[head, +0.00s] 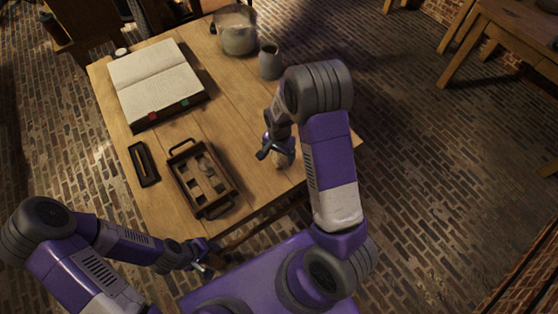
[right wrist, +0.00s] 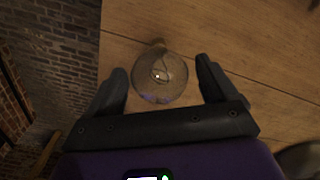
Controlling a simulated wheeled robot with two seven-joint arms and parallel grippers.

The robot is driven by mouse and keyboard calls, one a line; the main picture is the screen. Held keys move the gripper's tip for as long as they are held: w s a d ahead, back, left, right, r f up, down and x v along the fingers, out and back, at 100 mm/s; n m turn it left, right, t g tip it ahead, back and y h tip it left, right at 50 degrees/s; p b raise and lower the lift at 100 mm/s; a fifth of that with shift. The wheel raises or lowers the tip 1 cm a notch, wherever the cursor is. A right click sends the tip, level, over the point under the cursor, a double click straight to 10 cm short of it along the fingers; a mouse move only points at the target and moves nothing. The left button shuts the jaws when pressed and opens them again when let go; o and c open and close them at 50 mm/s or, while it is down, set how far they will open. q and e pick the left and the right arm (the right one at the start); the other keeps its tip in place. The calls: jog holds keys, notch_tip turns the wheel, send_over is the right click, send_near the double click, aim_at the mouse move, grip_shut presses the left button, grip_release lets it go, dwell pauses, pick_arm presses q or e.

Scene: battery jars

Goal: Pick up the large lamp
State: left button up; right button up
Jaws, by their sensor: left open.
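The large lamp, a round clear glass bulb (right wrist: 160,82) with a filament and a small base at its far end, lies on the wooden table in the right wrist view. My right gripper (head: 274,150) is over the table's right front part. In the right wrist view its fingers are spread to either side of the bulb, with a gap on both sides. In the head view the bulb is mostly hidden by this gripper. My left gripper (head: 204,264) is open and empty, low in front of the table's near edge.
A wooden tray with compartments (head: 222,207) and a small dark case (head: 144,164) lie on the left part of the table (head: 230,115). An open book (head: 155,80), a glass pot (head: 237,38) and a grey jug (head: 270,63) stand farther back. The table's middle is clear.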

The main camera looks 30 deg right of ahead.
jog(key=c, duration=1)
jog(key=shift+c, duration=0.2)
